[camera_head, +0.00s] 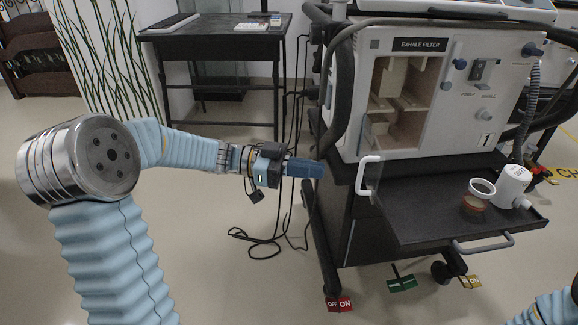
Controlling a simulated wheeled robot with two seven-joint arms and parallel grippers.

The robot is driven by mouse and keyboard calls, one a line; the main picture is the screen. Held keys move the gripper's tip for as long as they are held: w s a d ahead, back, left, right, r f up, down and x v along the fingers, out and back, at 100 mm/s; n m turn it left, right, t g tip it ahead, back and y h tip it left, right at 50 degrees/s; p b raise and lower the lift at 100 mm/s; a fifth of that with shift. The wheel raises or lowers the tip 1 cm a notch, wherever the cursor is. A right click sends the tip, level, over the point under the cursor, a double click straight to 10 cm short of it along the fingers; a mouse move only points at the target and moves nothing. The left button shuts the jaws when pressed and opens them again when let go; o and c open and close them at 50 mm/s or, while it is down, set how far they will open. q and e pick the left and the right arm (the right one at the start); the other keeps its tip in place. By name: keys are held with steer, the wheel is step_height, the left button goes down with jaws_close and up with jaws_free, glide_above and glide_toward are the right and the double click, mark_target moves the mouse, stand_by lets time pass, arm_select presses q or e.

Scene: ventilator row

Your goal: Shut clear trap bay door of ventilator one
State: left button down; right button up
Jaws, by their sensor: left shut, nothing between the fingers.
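Ventilator one (460,110) is a white and grey unit at the right, with an "EXHALE FILTER" label and a small "1" plate. Its trap bay (400,100) is uncovered and shows pale inner shelves. The clear door is hard to make out; a white D-shaped handle (362,176) stands out at the bay's lower left, apparently on the swung-open door. My left gripper (318,170) is shut and empty, left of the handle and apart from it in the picture. Only a piece of my right arm shows at the bottom right; its gripper is out of view.
A dark shelf (420,225) with a grey front handle juts out below the bay. A cup (477,195) and a white canister (513,187) stand on it. Dark cables (265,240) lie on the floor. Coloured pedals (402,284) sit low at the cart's base. A black desk (220,35) stands behind.

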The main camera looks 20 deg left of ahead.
arm_select(q)
steer(key=x, duration=0.6)
steer(key=shift+d, duration=0.15)
arm_select(e)
steer(key=shift+f, duration=0.2)
